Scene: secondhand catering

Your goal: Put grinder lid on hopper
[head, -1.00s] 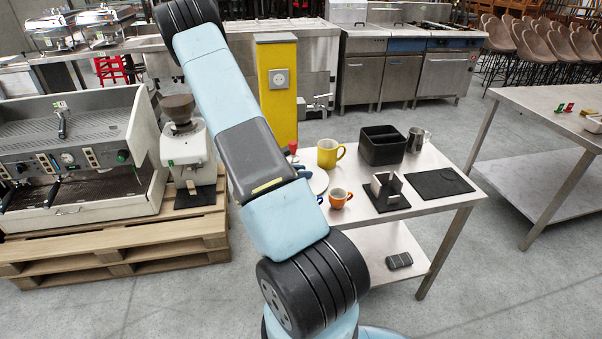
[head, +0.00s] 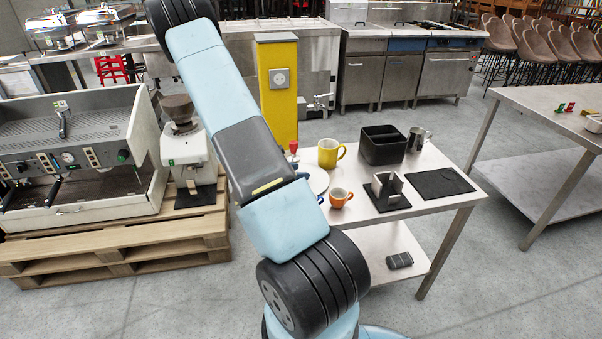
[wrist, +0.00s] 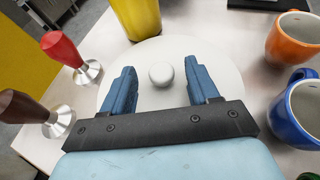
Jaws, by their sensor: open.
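The grinder lid is a round white disc with a pale round knob, lying flat in the wrist view (wrist: 228,82). In the head view the lid (head: 318,181) is partly hidden behind my arm. My gripper (wrist: 160,72) is open above the lid, its blue fingers on either side of the knob and apart from it. The gripper's height above the lid is hard to tell. The dark brown hopper (head: 177,108) tops the white grinder (head: 186,150) on the pallet at left.
Around the lid stand a red-handled tamper (wrist: 62,48), a brown-handled tamper (wrist: 25,108), a yellow mug (wrist: 137,15), an orange cup (wrist: 292,42) and a blue cup (wrist: 296,112). The espresso machine (head: 85,150) is left of the grinder. A yellow pillar (head: 278,110) rises behind the table (head: 405,214).

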